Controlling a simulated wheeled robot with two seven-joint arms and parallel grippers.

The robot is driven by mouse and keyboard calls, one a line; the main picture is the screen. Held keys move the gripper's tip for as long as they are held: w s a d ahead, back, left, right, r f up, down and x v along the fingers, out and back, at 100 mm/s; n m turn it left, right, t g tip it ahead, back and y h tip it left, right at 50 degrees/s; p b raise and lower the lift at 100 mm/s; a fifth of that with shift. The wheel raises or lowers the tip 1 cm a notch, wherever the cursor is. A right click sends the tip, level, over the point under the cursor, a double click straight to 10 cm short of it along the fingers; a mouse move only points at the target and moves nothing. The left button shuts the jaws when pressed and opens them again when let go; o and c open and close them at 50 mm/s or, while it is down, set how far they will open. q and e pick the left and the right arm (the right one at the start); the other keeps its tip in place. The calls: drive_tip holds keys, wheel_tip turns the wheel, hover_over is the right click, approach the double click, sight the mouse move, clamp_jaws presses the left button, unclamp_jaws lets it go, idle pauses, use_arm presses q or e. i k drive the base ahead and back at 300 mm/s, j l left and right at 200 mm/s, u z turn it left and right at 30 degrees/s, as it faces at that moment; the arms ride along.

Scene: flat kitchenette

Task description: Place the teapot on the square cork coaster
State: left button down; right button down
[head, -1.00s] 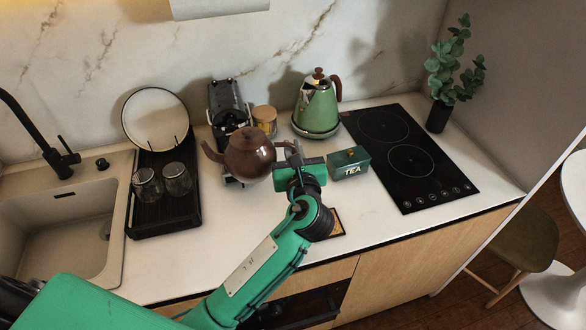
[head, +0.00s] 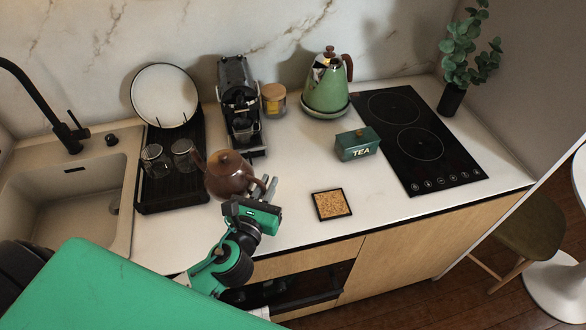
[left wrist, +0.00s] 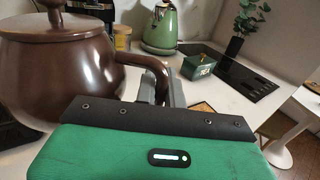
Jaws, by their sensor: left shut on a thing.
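The brown teapot (head: 229,174) hangs from my left gripper (head: 268,187), which is shut on its handle. It is left of the square cork coaster (head: 331,204), near the drying rack, and apart from the coaster. In the left wrist view the teapot (left wrist: 58,75) fills the left side, and its handle runs between the fingers (left wrist: 160,85). The coaster lies bare on the counter in the head view; only a piece of it (left wrist: 203,107) shows in the left wrist view. The teapot's base is partly hidden, so I cannot tell its exact height. My right gripper is not seen.
A green TEA box (head: 357,144) stands behind the coaster, with the black cooktop (head: 420,145) to the right. A green kettle (head: 328,85), a jar (head: 274,100) and a coffee machine (head: 239,105) stand at the back. The black rack (head: 170,190) holds glasses. Counter around the coaster is clear.

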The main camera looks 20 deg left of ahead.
sight(331, 203)
drive_tip(key=k+z, duration=0.15)
drive_tip(key=z, duration=0.2)
drive_tip(key=k+z, duration=0.15)
drive_tip(key=z, duration=0.25)
drive_tip(key=k+z, duration=0.15)
drive_tip(key=z, duration=0.2)
